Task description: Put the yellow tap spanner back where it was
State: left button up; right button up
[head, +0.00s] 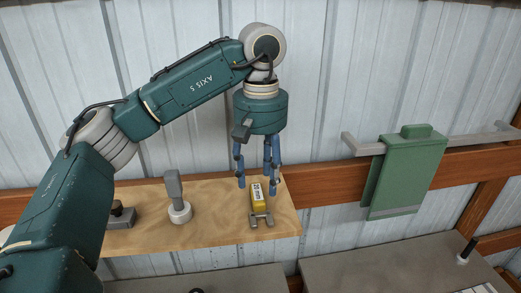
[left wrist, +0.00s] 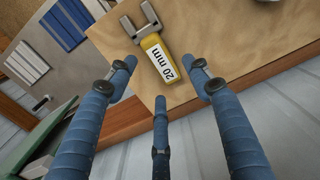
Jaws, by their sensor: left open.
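The yellow tap spanner (head: 259,198) lies on the wooden shelf (head: 225,220) near its right end, with its grey forked end toward the front edge. In the left wrist view the spanner (left wrist: 152,46) shows a white label reading "20 mm" and its two grey prongs. My left gripper (head: 258,181) points down with its blue fingers open, just above and behind the spanner's yellow body. In the left wrist view the spanner lies ahead of the spread fingers, and I see no finger closed on it. My right gripper is out of view.
A grey upright tool on a round white base (head: 179,212) and a dark knobbed block (head: 122,216) stand left on the shelf. A green cloth (head: 405,172) hangs from a rail at right. Grey worktops (head: 380,272) lie below. A corrugated wall (head: 330,80) stands behind.

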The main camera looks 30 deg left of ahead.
aim_at(261, 190)
pick_arm(q)
notch_tip(261, 190, up, 8)
jog(key=shift+r, duration=0.25)
dwell(0.5)
